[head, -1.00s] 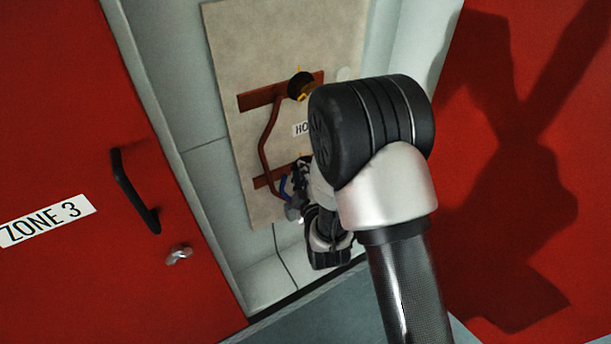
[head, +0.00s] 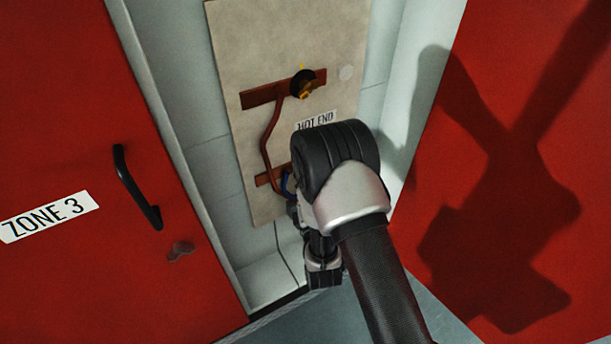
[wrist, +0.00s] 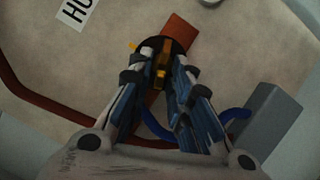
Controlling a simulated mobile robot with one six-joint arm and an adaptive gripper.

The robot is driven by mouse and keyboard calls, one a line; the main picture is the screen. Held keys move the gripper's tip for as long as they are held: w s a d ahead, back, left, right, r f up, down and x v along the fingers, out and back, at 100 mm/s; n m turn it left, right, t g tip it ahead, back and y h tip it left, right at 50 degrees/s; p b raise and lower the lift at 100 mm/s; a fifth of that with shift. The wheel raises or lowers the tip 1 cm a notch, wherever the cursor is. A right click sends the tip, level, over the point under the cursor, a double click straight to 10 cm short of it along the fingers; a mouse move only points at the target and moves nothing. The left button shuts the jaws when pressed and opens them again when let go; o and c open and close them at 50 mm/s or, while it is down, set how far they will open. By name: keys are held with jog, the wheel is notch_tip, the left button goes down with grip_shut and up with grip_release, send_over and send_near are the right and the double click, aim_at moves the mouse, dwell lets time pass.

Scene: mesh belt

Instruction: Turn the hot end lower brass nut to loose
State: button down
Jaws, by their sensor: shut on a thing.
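The lower brass nut (wrist: 161,78) shows in the wrist view between the fingers of my gripper (wrist: 161,62), in front of a round black disc. My gripper is shut on this nut, with a blue-lined finger on each side. A small yellow mark (wrist: 133,46) sits just left of the disc. In the head view my arm hides the lower nut and most of my gripper. The upper brass nut (head: 306,91) is in plain sight there, on its own black disc. The HOT END label (head: 316,121) is partly covered by my arm.
A beige panel (head: 235,50) carries copper bars and a bent copper pipe (head: 266,140). A blue tube (wrist: 237,114) and a grey block (wrist: 271,124) lie right of my fingers. Red doors flank the recess; the left one has a black handle (head: 135,188).

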jog(key=shift+f+n+t, duration=0.15)
jog(key=shift+n+t, duration=0.15)
jog(key=shift+n, duration=0.7)
jog(key=c, duration=1.8)
grip_release()
jog(key=shift+y, duration=0.4)
jog(key=shift+o, duration=0.2)
